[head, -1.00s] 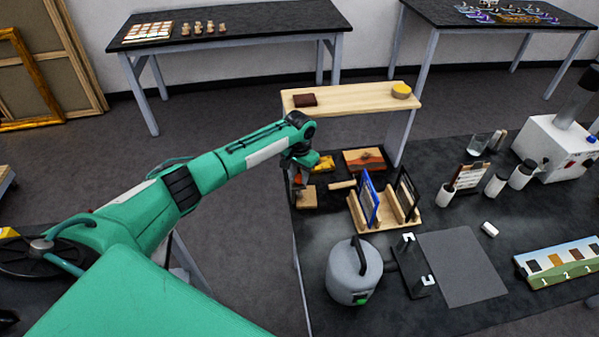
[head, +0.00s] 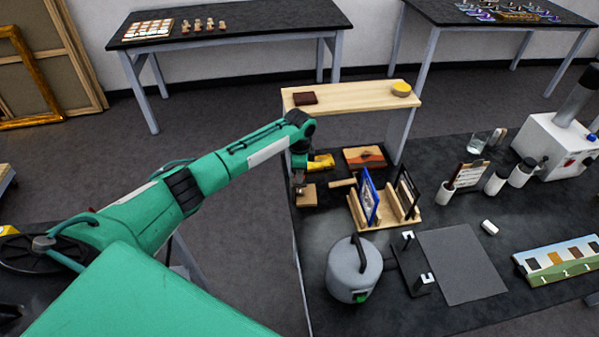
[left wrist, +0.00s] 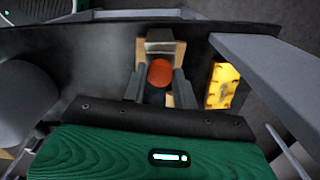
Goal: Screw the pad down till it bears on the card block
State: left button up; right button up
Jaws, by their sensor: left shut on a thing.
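My left gripper (head: 299,187) points down at the left edge of the dark bench, over a small light-wood piece (head: 308,196). In the left wrist view its fingers (left wrist: 158,80) are shut on a round orange-red knob (left wrist: 160,72). Light wood (left wrist: 170,45) and a grey metal part (left wrist: 160,40) show around the knob. The pad and the card block cannot be made out beneath the gripper and knob, so I cannot tell whether they touch. My right gripper is not in view.
A yellow object (head: 321,162) lies just behind the gripper; it also shows in the left wrist view (left wrist: 223,86). A wooden rack (head: 385,219) with upright panels and a grey canister (head: 352,275) stand nearby. A raised wooden shelf (head: 350,98) is behind.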

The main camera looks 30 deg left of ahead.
pick_arm(q)
jog(key=m+b, duration=0.1)
jog(key=m, duration=0.5)
jog(key=shift+m, duration=0.3)
jog(key=m+b, duration=0.1)
jog(key=m, duration=0.4)
jog(key=shift+m, duration=0.3)
jog(key=o, duration=1)
jog(key=shift+c, duration=0.2)
jog(key=shift+r, duration=0.1)
notch_tip(320, 180, up, 14)
jog(key=b, duration=0.4)
jog(key=shift+b, duration=0.3)
